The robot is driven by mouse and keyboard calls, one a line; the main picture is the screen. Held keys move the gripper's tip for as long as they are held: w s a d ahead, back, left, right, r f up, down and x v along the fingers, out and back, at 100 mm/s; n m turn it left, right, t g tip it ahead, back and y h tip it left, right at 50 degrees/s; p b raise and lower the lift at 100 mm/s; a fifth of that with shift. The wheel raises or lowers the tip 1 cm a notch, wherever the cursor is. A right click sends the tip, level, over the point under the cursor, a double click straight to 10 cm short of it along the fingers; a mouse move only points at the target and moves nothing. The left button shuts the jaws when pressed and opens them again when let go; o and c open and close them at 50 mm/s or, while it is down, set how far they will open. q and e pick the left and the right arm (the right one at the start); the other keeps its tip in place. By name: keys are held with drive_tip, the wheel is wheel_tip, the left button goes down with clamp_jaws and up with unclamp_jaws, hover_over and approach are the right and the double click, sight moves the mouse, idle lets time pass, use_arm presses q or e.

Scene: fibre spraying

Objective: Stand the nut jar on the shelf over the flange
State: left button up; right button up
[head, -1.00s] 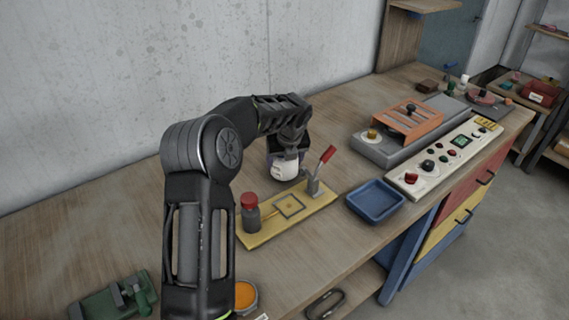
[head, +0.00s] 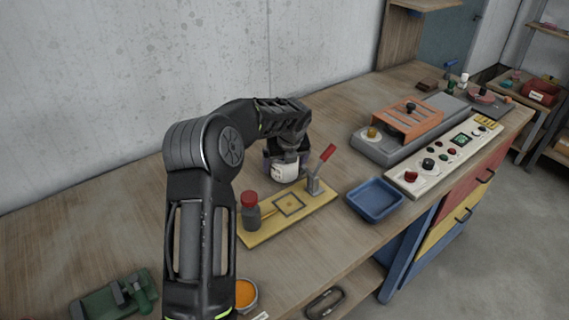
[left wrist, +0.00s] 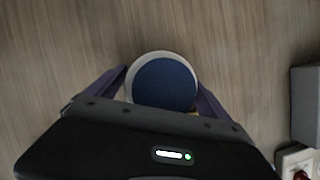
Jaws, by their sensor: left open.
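A white jar (head: 284,171), which appears to be the nut jar, stands on the bench behind the yellow board. Its round blue lid (left wrist: 165,84) with a pale rim shows from above in the left wrist view. My left gripper (head: 286,156) is over the jar, pointing down. Its two purple fingers are open, one on each side of the lid; I cannot tell whether they touch it. A wooden shelf (head: 425,5) is at the top right. A reddish round piece (head: 481,95) lies at the bench's far end; I cannot tell whether it is the flange.
The yellow board (head: 262,230) carries a red-capped grey bottle (head: 251,212) and a red-handled lever (head: 326,154). A blue tray (head: 376,201), a control panel (head: 445,155) and a grey-orange machine (head: 408,122) stand to the right. Bench along the wall is clear.

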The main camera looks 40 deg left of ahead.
use_arm(q)
drive_tip(key=b+v, duration=0.2)
drive_tip(key=v, duration=1)
drive_tip(key=shift+r, duration=0.15)
